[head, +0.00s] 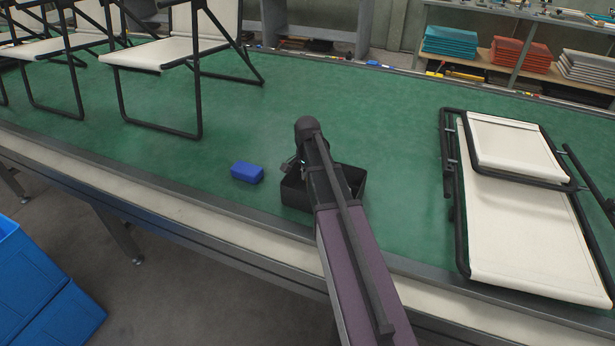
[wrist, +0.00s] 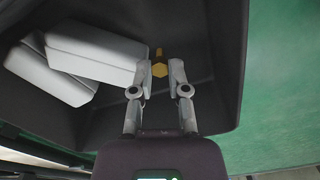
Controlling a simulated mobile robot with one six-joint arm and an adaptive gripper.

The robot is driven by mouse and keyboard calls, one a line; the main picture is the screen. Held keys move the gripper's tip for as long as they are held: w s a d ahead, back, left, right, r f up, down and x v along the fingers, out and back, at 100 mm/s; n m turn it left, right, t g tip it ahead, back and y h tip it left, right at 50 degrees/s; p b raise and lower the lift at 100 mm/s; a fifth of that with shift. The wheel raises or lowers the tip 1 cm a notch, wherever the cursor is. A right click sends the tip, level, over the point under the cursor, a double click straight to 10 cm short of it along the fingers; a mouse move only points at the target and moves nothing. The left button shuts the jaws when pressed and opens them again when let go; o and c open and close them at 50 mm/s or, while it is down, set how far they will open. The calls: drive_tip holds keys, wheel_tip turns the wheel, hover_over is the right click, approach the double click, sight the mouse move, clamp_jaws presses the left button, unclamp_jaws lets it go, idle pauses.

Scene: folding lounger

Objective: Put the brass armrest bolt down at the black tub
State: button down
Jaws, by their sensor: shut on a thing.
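The brass armrest bolt (wrist: 159,68) has a hex head and shows between my fingertips in the wrist view. My gripper (wrist: 160,75) is shut on it. The black tub (head: 294,193) stands on the green bench top in the head view, and my arm hides much of it. In the wrist view the tub's dark wall (wrist: 228,60) surrounds the bolt and fingers, which are over or inside the tub. I cannot tell whether the bolt touches the tub floor. In the head view the bolt is hidden.
Pale grey blocks (wrist: 95,50) lie in the tub, left of the bolt. A blue block (head: 247,172) sits on the bench left of the tub. A folded cream lounger (head: 520,225) lies to the right; upright loungers (head: 170,52) stand far left.

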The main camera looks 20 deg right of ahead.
drive_tip(key=c, duration=0.5)
unclamp_jaws()
drive_tip(key=shift+c, duration=0.2)
drive_tip(key=shift+r, duration=0.1)
wheel_tip(320, 180, up, 10)
drive_tip(key=p, duration=1)
idle(0.6)
drive_tip(key=s+a+n, duration=1.3)
drive_tip(key=s+a, duration=0.1)
drive_tip(key=s, duration=0.3)
drive_tip(key=shift+a, duration=0.35)
